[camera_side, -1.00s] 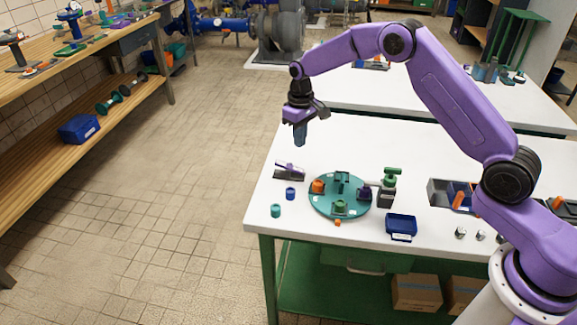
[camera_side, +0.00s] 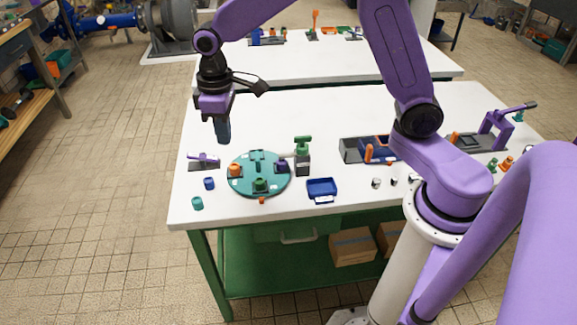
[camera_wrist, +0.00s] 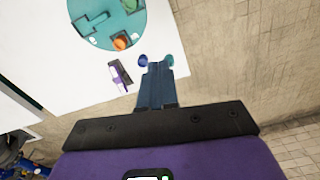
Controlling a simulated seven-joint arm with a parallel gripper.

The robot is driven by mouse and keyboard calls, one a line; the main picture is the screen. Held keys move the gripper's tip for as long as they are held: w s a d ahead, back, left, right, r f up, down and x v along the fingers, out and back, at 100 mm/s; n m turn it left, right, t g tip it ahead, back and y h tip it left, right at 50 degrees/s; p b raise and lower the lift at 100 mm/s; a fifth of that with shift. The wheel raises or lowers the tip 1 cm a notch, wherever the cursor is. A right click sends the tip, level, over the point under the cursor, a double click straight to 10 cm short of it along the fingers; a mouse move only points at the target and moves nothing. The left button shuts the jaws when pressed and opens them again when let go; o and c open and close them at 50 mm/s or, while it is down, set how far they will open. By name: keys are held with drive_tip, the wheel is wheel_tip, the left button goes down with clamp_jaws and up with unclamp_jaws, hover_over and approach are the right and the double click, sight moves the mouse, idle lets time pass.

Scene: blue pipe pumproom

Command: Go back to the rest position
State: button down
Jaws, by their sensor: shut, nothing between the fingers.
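My gripper (camera_side: 223,138) is shut and empty. In the side view it hangs pointing down in the air above the far left part of the white table (camera_side: 330,110). In the wrist view its blue fingers (camera_wrist: 157,84) are together. Below it lies a round teal plate (camera_side: 240,187) bearing an orange part (camera_side: 235,170), a green part (camera_side: 260,184) and a dark purple part (camera_side: 282,167). A small purple and dark grey device (camera_side: 204,161) lies left of the plate; it also shows in the wrist view (camera_wrist: 120,76).
A blue cylinder (camera_side: 209,183) and a teal cylinder (camera_side: 197,203) stand near the table's left edge. Right of the plate are a green-topped device (camera_side: 302,150), a blue tray (camera_side: 322,187) and a grey bin (camera_side: 352,149). The table behind the plate is clear.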

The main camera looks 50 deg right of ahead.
drive_tip(key=s+d+r+n, duration=0.1)
drive_tip(key=s+d+n, duration=0.2)
drive_tip(key=s, duration=1.1)
drive_tip(key=s+d+r+n, duration=0.1)
drive_tip(key=s+d, duration=0.5)
drive_tip(key=s, duration=0.8)
drive_tip(key=shift+s+r+n, duration=0.25)
drive_tip(key=shift+n, duration=0.65)
